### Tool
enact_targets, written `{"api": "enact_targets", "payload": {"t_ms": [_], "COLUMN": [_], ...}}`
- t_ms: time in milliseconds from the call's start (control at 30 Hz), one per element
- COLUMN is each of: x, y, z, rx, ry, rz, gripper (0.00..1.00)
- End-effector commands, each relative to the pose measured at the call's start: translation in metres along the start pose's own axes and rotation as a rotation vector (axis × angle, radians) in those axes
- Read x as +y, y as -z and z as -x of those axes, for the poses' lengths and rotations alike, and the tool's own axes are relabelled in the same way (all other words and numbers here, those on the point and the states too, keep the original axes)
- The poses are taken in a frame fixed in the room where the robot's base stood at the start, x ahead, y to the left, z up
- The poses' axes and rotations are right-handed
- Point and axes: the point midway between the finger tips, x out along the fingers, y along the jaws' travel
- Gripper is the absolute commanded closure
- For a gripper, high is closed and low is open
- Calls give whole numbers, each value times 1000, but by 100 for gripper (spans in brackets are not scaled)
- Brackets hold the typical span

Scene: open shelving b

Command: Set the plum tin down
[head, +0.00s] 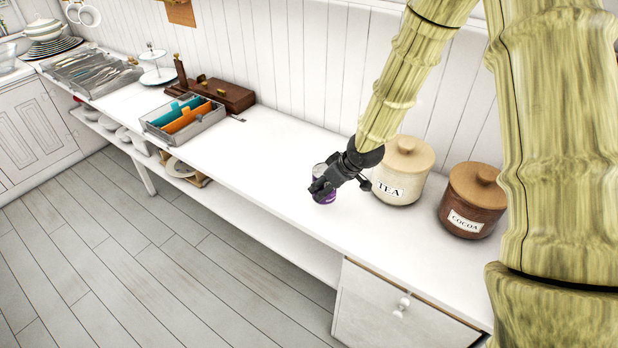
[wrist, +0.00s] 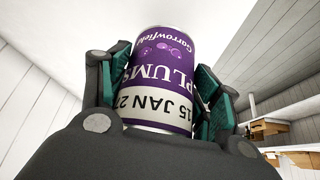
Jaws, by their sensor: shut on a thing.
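The plum tin (wrist: 160,75) is purple with a white date band, and its label reads "PLUMS" and "15 JAN 27". My gripper (wrist: 160,90) is shut on it, with a finger on each side in the wrist view. In the head view my gripper (head: 325,186) is at the middle of the white counter, left of the tea jar. The tin (head: 328,198) shows there as a small purple patch with a pale end, partly hidden by the fingers. I cannot tell whether its base touches the counter.
A tea jar (head: 402,172) and a cocoa jar (head: 472,202) stand to the right of my gripper. A grey tray (head: 184,128) with blue and orange dividers and a brown box (head: 222,95) are to the left. Bare counter (head: 270,150) lies between.

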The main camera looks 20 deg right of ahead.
Motion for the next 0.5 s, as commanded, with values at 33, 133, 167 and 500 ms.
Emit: {"api": "enact_targets", "payload": {"t_ms": [33,133,167,500], "x": [2,3,4,9], "y": [10,27,32,67], "z": [-4,-15,-18,-46], "rx": [2,1,1,1], "ry": [0,0,0,2], "rz": [2,4,3,4], "gripper": [76,76,76,76]}}
